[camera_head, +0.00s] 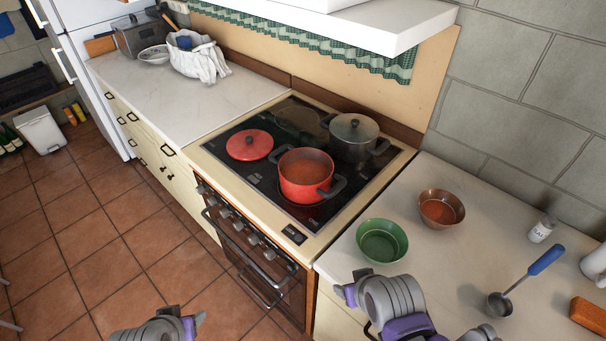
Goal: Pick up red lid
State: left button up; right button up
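The red lid (249,146) with a dark knob lies flat on the left part of the black stovetop (246,180). The open red pot (305,185) stands just right of it, with orange-red contents. My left gripper (187,326) shows at the bottom edge, over the floor in front of the stove and well away from the lid. My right gripper (345,290) is near the front edge of the right counter, below the green bowl. Neither gripper touches the lid. From this angle I cannot make out the finger gap of either gripper.
A grey lidded pot (352,138) stands at the back right of the stove. On the right counter are a green bowl (382,241), a brown bowl (441,208), a salt shaker (542,230) and a blue-handled ladle (524,281). A range hood (345,25) overhangs the stove. The left counter's near part is clear.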

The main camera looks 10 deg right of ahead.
aim_at(252, 145)
jog(key=i+j+z, duration=0.1)
jog(key=z, duration=0.25)
jog(key=i+j+z, duration=0.1)
jog(key=z, duration=0.25)
jog(key=j+z, duration=0.25)
jog(key=z, duration=0.15)
jog(key=i+j+z, duration=0.15)
jog(key=j, duration=0.35)
jog(key=i+j+z, duration=0.2)
jog(key=j, duration=1.2)
